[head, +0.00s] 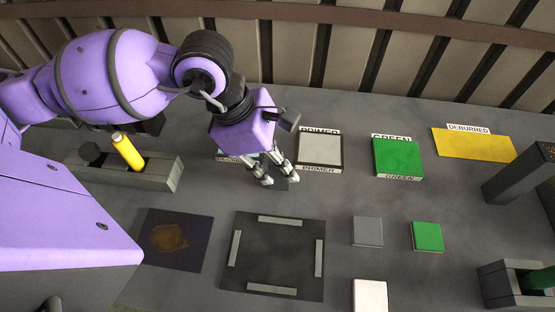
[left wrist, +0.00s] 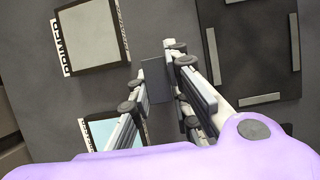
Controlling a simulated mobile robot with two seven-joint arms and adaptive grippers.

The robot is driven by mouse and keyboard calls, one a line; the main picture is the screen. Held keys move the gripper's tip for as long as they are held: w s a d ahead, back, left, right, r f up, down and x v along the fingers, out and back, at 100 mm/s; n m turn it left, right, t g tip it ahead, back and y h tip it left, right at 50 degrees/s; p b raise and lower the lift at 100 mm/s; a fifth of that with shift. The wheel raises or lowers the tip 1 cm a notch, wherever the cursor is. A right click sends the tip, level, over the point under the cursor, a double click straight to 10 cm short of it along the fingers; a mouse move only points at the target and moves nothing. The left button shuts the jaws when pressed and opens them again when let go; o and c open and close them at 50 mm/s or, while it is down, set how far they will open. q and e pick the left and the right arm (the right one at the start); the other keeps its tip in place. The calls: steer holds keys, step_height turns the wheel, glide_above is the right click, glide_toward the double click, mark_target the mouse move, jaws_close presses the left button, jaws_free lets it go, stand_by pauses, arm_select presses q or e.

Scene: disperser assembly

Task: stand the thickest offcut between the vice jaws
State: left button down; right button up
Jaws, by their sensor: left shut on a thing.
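My left gripper (head: 281,181) points down near the middle of the work surface, in front of the PRIMER pad. It is shut on a dark grey flat piece (left wrist: 156,78), which shows between the fingertips in the left wrist view. Part of this piece is hidden by the fingers. A grey square block (head: 367,231), a green square block (head: 427,236) and a white block (head: 369,296) lie to the right. Which offcut is thickest I cannot tell. My right gripper is not in view.
A grey holder (head: 167,178) with a yellow-handled tool (head: 127,150) stands left. A dark plate with pale strips (head: 277,254) lies in front. PRIMER (head: 320,150), GREEN (head: 398,157) and yellow DEBURRED (head: 473,145) pads line the back. Dark fixtures (head: 519,172) stand at the right edge.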

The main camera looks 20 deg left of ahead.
arm_select(q)
steer(key=shift+s+d+r, duration=0.1)
steer(key=shift+s+r, duration=0.1)
steer(key=shift+f, duration=0.25)
steer(key=c, duration=1.6)
jaws_free()
steer(key=shift+c, duration=0.2)
steer(key=shift+r, duration=0.2)
